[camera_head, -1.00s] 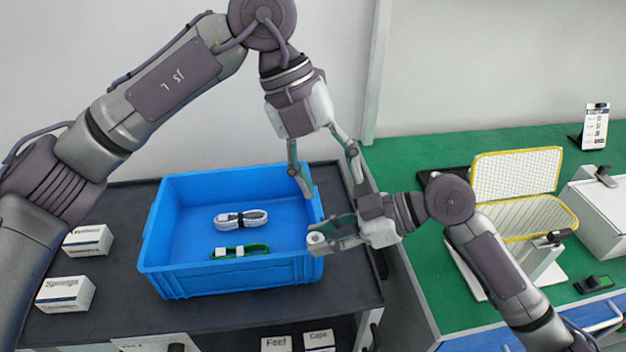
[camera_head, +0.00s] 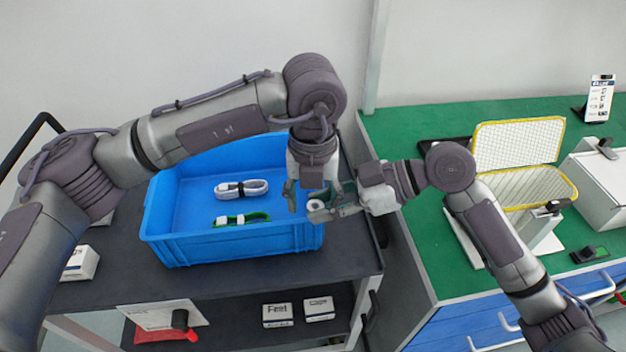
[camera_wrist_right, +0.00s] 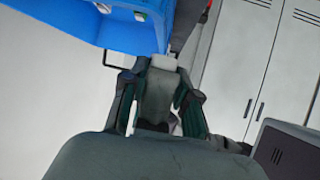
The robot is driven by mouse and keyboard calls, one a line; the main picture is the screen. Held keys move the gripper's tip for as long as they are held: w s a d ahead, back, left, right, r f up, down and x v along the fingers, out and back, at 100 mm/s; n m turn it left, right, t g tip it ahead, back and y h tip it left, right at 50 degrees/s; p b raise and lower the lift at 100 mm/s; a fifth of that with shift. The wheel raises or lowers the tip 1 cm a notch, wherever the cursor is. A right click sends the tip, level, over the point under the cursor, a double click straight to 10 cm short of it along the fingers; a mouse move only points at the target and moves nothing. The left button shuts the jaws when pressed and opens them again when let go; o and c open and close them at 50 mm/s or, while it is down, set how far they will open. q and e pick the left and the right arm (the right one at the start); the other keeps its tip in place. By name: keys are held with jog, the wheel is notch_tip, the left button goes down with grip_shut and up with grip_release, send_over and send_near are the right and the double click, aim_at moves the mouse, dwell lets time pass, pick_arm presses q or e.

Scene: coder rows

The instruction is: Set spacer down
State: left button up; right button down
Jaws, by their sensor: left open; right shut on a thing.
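The spacer (camera_head: 314,205) is a small white ring-like piece at the tip of my right gripper (camera_head: 327,209), which is shut on it. The right gripper reaches in from the right, at the blue bin's right wall. My left gripper (camera_head: 317,197) points down from above with its fingers apart, one on each side of the spacer. I cannot tell whether they touch it. In the right wrist view, my right gripper's dark fingers (camera_wrist_right: 160,100) flank a grey shape that I cannot identify surely.
The blue bin (camera_head: 230,243) holds a white cable bundle (camera_head: 241,189) and a green one (camera_head: 241,220). It stands on a dark cart top (camera_head: 345,270). A yellow-rimmed mesh basket (camera_head: 520,190) and a white box (camera_head: 603,190) stand on the green bench (camera_head: 405,125).

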pick_arm(q)
jog(key=shift+f, duration=0.4)
jog(key=shift+c, duration=0.2)
jog(key=c, duration=1.1)
grip_shut()
pick_arm(e)
jog(key=c, duration=0.8)
grip_release()
